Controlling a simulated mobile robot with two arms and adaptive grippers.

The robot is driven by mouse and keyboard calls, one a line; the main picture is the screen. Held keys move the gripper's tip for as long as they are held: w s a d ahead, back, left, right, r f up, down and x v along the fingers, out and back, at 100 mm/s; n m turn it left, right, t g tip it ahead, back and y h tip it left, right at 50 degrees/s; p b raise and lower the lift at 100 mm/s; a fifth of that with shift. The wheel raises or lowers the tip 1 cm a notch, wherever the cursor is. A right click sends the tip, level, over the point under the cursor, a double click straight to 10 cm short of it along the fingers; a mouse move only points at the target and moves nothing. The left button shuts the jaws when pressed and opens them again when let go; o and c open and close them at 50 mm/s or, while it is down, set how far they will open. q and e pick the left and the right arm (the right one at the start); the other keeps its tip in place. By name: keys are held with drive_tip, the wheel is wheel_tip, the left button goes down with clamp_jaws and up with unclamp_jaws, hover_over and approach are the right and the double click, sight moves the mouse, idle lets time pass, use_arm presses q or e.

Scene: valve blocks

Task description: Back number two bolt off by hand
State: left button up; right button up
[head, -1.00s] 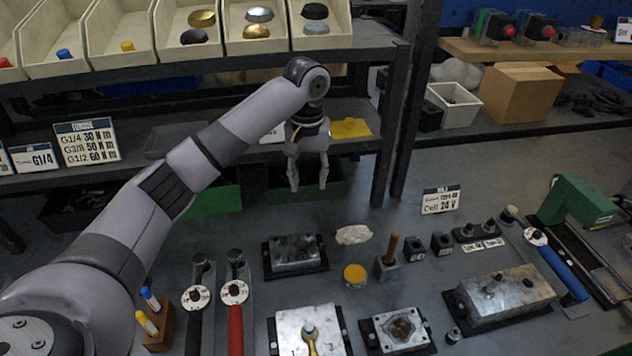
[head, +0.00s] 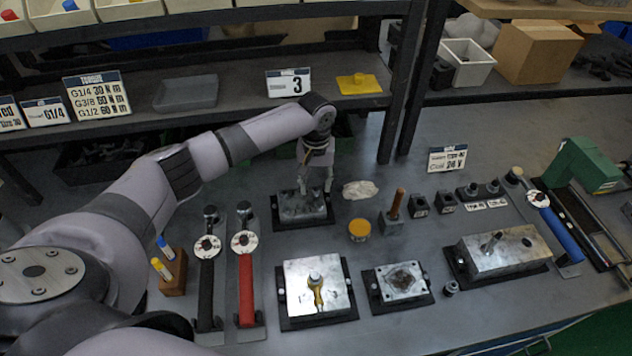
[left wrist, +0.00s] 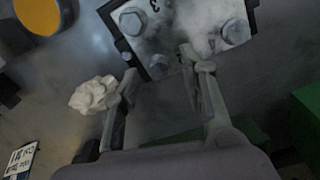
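A metal valve block (head: 290,212) with hex bolts sits on a dark base at the middle of the bench. In the left wrist view the block (left wrist: 190,22) fills the top. A mark near the lower edge is too blurred to read surely. My left gripper (head: 316,189) points down over the block's back right part, its fingers apart. In the left wrist view its fingertips (left wrist: 159,62) show no bolt gripped. My right gripper is out of view.
A crumpled pale cloth (head: 360,190) and a yellow round tin (head: 359,230) lie right of the block. Torque wrenches with black (head: 206,280) and red (head: 246,285) handles lie to the left. Other metal blocks (head: 315,285) stand in front. A shelf post (head: 394,100) rises behind.

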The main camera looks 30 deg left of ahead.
use_arm(q)
drive_tip(key=shift+f, duration=0.35)
drive_tip(key=shift+c, duration=0.3)
clamp_jaws()
